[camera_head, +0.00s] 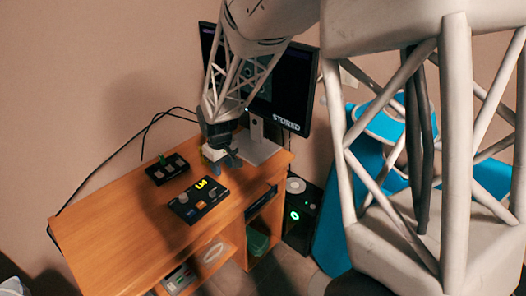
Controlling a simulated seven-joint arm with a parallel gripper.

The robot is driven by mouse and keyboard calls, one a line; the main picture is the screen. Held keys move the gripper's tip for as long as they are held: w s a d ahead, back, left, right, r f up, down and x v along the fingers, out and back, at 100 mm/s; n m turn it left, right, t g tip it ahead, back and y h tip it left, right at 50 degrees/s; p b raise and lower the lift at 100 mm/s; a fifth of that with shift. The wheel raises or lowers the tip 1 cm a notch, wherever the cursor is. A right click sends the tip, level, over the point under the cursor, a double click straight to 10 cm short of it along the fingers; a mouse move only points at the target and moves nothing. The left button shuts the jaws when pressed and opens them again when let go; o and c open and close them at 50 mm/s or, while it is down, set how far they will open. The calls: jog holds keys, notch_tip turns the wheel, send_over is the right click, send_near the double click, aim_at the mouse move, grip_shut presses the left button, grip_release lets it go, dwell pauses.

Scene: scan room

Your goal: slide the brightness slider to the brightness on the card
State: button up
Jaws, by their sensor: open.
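A black control panel (212,205) lies on the wooden desk, with a yellow digit, a grey knob (183,198) and a blue button-like spot (191,213). A second black box (156,178) with several light keys and a green upright piece (162,159) sits behind it to the left. I cannot tell which part is the brightness slider. My gripper (228,161) is open, just above and behind the control panel's right end. A small white and yellow thing (208,152) shows partly behind the gripper; I cannot tell whether it is the card.
A dark monitor (292,85) reading "STORED" stands on a grey base (262,150) behind my gripper. A black cable (100,168) runs along the desk's back edge. The desk (110,235) is clear at the front left. A blue chair (345,205) stands to the right.

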jog(key=s+d+r+m, duration=0.2)
jog(key=s+d+r, duration=0.5)
jog(key=d+r, duration=0.4)
jog(key=shift+s+d+m+t, duration=0.15)
jog(key=shift+d+m+t, duration=0.25)
jog(key=shift+d, duration=0.3)
jog(key=shift+a+f, duration=0.1)
jog(key=n+g, duration=0.1)
jog(key=n, duration=0.3)
send_over(212, 192)
notch_tip(212, 192, down, 15)
jog(key=shift+a+f, duration=0.1)
jog(key=shift+f, duration=0.05)
jog(key=shift+f, duration=3.9)
jog(key=shift+c, duration=0.4)
